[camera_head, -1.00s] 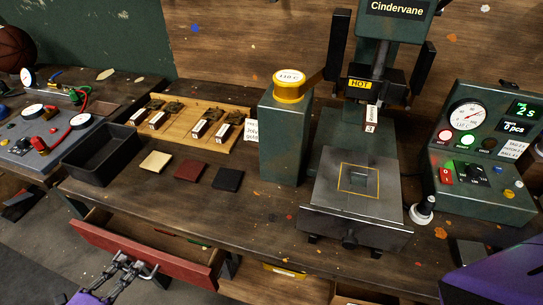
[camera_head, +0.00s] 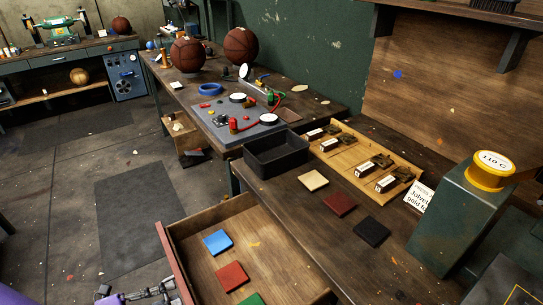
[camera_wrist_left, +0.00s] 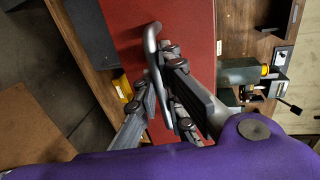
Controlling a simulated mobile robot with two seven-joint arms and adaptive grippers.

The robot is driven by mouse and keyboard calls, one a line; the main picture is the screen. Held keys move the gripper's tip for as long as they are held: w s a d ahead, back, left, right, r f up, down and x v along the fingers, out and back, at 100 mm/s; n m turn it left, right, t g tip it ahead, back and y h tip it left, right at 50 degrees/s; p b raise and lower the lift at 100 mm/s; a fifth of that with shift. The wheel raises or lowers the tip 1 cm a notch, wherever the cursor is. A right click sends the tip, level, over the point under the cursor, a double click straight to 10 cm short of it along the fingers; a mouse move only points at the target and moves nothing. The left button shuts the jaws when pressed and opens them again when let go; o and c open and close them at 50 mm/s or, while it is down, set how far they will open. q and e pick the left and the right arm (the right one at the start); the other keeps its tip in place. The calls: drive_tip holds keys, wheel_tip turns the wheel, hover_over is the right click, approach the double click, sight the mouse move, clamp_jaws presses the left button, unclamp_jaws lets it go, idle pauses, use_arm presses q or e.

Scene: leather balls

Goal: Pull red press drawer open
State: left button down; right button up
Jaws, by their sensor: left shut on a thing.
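The red press drawer (camera_head: 172,258) stands pulled out from under the workbench in the head view, with its wooden inside exposed. A blue square (camera_head: 217,242), a red square (camera_head: 231,276) and a partly cut-off green square (camera_head: 251,299) lie in it. My left gripper (camera_head: 150,293) is at the drawer's front, at the bottom edge. In the left wrist view the red drawer front (camera_wrist_left: 190,28) carries a metal bar handle (camera_wrist_left: 153,62), and my left gripper (camera_wrist_left: 164,100) is shut on this handle. My right gripper is not in view.
On the bench are a black tray (camera_head: 275,155), three leather swatches, a wooden board (camera_head: 398,174) of stamps and a green post with a yellow-ringed top (camera_head: 490,172). Basketballs (camera_head: 187,53) stand on another bench.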

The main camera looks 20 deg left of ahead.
use_arm(q)
drive_tip(key=shift+s+a, duration=0.3)
drive_tip(key=shift+s, duration=0.1)
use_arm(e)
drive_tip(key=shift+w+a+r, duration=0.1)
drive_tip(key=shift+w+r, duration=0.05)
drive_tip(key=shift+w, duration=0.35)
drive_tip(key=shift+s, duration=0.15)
use_arm(q)
drive_tip(key=c, duration=1.8)
unclamp_jaws()
drive_tip(key=shift+c, duration=0.2)
drive_tip(key=v, duration=1.2)
drive_tip(key=shift+s+a, duration=0.1)
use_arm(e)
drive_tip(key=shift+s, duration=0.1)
